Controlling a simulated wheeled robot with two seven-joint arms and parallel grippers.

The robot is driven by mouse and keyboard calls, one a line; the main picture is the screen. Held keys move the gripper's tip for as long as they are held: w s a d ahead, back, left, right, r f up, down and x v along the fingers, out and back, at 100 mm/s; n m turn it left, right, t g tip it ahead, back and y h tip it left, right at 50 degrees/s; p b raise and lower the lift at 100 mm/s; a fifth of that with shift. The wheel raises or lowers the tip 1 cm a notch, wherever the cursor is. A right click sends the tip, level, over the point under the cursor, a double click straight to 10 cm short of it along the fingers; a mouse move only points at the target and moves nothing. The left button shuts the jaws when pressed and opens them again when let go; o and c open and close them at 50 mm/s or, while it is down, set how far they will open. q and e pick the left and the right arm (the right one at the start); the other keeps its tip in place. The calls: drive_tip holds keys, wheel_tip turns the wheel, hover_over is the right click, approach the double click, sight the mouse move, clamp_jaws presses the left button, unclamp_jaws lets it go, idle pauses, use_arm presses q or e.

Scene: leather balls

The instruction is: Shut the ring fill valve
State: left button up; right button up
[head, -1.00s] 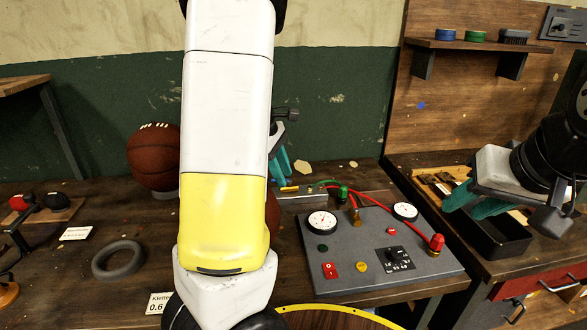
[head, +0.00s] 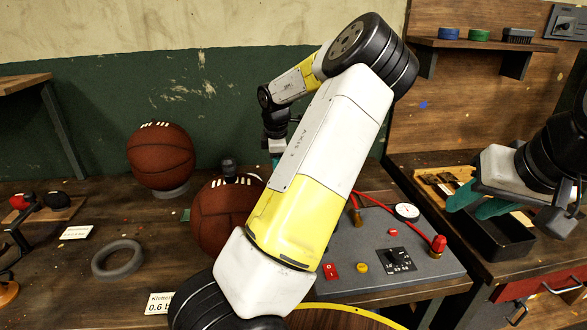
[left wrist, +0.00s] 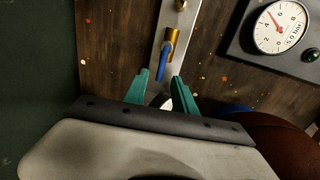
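In the left wrist view a brass valve (left wrist: 172,38) with a blue lever (left wrist: 162,65) sits on a grey metal strip (left wrist: 158,28). The lever lies roughly along the strip, its free end towards my fingers. My left gripper (left wrist: 160,88) is open, its two teal fingers apart and short of the lever; a pale round part shows between them. In the head view my left arm hides the valve and most of the left gripper. My right gripper (head: 478,204) is open and empty over the right bench.
Two brown balls, one at the back (head: 160,157) and one beside my arm (head: 218,222), stand left. A dark ring (head: 118,259) lies on the table. A black bin (head: 500,240) is below my right gripper.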

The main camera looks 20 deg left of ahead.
use_arm(q)
drive_tip(key=shift+w+a+f, duration=0.1)
drive_tip(key=shift+w+f, duration=0.05)
drive_tip(key=shift+f, duration=0.6)
drive_tip(key=shift+w+a+f, duration=0.1)
drive_tip(key=shift+f, duration=0.65)
drive_tip(key=shift+d, duration=0.1)
clamp_jaws()
